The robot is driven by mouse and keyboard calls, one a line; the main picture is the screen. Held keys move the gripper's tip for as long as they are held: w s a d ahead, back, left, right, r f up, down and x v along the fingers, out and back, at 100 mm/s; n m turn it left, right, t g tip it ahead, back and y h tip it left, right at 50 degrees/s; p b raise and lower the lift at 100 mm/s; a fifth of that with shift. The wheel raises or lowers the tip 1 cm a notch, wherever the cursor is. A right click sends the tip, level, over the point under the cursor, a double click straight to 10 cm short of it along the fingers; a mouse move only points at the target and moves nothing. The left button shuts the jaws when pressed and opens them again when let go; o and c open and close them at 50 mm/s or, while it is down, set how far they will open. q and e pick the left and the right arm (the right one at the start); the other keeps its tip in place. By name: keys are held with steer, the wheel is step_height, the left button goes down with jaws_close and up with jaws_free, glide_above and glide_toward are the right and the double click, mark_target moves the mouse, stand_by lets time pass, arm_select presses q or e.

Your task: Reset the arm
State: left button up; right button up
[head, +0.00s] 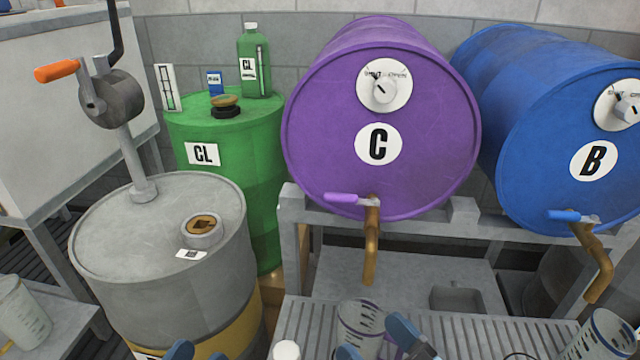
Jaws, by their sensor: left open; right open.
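My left gripper (199,354) shows only as two dark blue fingertips at the bottom edge, in front of the grey drum (150,255). The fingertips are apart, with nothing seen between them. My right gripper (376,346) shows as two blue fingertips at the bottom edge, also apart. A clear measuring jug (358,318) stands on the slatted shelf just behind the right fingertips. I cannot tell whether they touch it. The rest of both grippers and arms is below the frame.
A purple drum C (350,90) and a blue drum B (540,130) lie on a grey rack with taps (371,240) hanging down. A green drum CL (240,145) stands behind the grey drum, which carries a crank pump (110,100). Jugs stand at bottom left (20,312) and right (602,338).

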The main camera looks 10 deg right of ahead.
arm_select(q)
steer(key=s+a+r+g+y+p, duration=0.4)
steer(key=a+r+g+y+p, duration=0.2)
steer(key=p, duration=3.2)
steer(key=shift+a+r, duration=0.25)
steer(key=shift+a, duration=0.7)
arm_select(e)
steer(key=s+d+r+g+h, duration=0.4)
steer(key=d+r+g+h, duration=0.2)
steer(key=d, duration=0.2)
steer(key=shift+r, duration=0.3)
